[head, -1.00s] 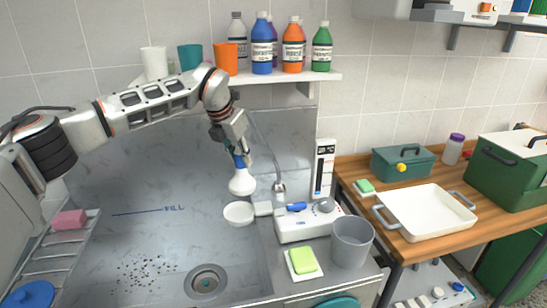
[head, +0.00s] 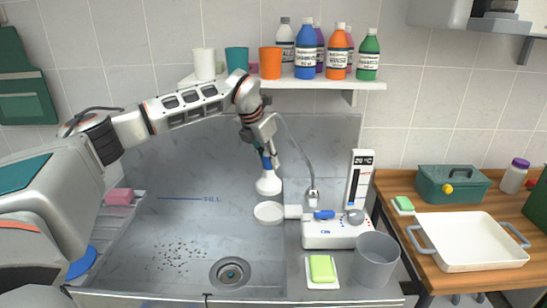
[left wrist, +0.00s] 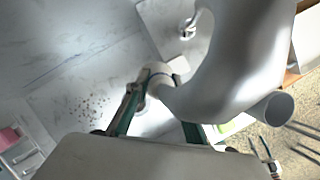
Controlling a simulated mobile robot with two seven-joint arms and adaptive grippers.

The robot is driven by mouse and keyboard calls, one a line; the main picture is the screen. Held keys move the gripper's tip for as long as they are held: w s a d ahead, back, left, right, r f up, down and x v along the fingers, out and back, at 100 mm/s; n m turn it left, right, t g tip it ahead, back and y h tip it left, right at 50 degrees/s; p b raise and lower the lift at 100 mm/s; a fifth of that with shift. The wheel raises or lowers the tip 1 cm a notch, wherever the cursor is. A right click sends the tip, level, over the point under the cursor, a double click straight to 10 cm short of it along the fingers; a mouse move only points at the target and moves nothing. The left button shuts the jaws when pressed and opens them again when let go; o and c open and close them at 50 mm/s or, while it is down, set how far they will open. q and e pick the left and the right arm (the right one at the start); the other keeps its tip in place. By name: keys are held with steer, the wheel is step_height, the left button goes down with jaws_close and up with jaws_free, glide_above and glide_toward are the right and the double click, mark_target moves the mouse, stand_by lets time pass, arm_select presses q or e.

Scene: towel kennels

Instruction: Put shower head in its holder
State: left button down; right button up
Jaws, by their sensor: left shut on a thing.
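The shower head (head: 268,184), a white bell with a blue handle, hangs upright, bell down, over the sink. My left gripper (head: 268,154) is shut on its blue handle. The round white holder (head: 269,219) juts out from the white control unit (head: 330,237). In the head view the bell is just above the holder, with a small gap showing. A grey hose (head: 301,150) curves behind the gripper down to the unit. In the left wrist view, a large pale curved shape blocks much of the scene, and I cannot tell the holder there.
A grey bin (head: 376,260) and a green sponge on a white dish (head: 322,270) stand in front of the unit. A tall white display panel (head: 359,178) rises behind it. Bottles and cups stand on the shelf (head: 345,85) above.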

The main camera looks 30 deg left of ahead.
mark_target(267, 176)
arm_select(q)
steer(key=shift+f, duration=3.05)
steer(key=shift+f+b, duration=0.45)
steer(key=shift+f, duration=1)
steer(key=shift+f+b, duration=0.4)
arm_select(e)
steer(key=shift+w+a+r+t+y, duration=0.15)
steer(key=shift+w+a, duration=0.1)
steer(key=shift+a, duration=0.2)
steer(key=shift+w+a+r+t+y, duration=0.15)
steer(key=shift+w+a, duration=0.1)
steer(key=shift+a, duration=0.15)
arm_select(q)
steer(key=shift+f, duration=0.15)
arm_select(e)
steer(key=shift+d, duration=0.15)
arm_select(q)
steer(key=shift+f, duration=0.2)
